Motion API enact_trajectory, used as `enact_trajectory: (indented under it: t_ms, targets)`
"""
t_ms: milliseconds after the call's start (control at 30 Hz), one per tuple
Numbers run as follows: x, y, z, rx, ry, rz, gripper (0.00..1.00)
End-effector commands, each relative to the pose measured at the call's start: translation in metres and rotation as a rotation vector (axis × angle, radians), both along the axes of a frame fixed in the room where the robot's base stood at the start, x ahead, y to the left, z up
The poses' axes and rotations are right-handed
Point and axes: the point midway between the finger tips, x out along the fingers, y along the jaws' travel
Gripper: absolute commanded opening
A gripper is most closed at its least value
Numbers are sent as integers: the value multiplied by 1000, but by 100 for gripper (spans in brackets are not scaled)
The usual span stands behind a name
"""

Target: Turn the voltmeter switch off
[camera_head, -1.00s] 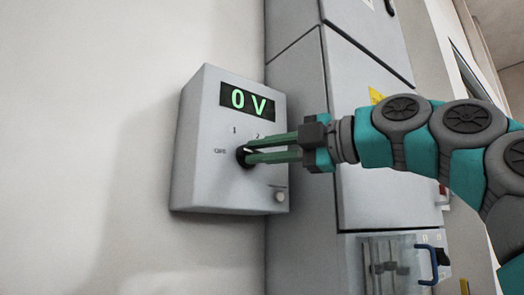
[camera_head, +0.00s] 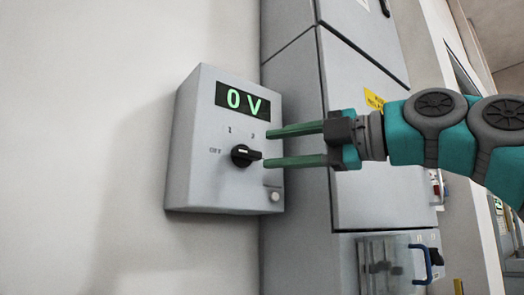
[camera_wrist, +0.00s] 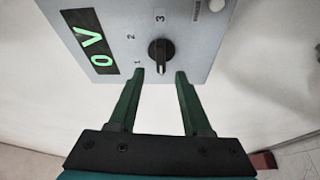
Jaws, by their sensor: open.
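The voltmeter (camera_head: 200,185) is a light grey box on the wall with a green display (camera_head: 243,99) reading 0 V. Its black rotary switch (camera_head: 245,155) lies nearly level in the head view. Its white mark is at the left end, toward the OFF label (camera_head: 215,151). In the wrist view the switch (camera_wrist: 161,50) has its white mark at the lower end. My gripper (camera_head: 267,147) is open and empty. Its green fingers are spread apart just right of the switch in the head view; in the wrist view the fingertips (camera_wrist: 159,71) flank its lower end.
A tall grey cabinet (camera_head: 295,100) stands right of the voltmeter, behind my gripper. It has a yellow warning label (camera_head: 374,100) and a clear-covered compartment with a blue handle (camera_head: 424,262). The pale wall (camera_head: 90,120) left of the voltmeter is bare. A small round button (camera_head: 275,197) is below the switch.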

Motion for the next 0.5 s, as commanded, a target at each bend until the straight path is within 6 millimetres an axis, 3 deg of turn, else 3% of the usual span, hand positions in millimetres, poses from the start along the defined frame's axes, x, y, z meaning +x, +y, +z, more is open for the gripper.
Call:
enact_trajectory:
  t_ms: [200,500]
  targets:
    - [-15,-22,-2,-2,0,-1,49]
    - [-20,-28,-2,-2,0,0,49]
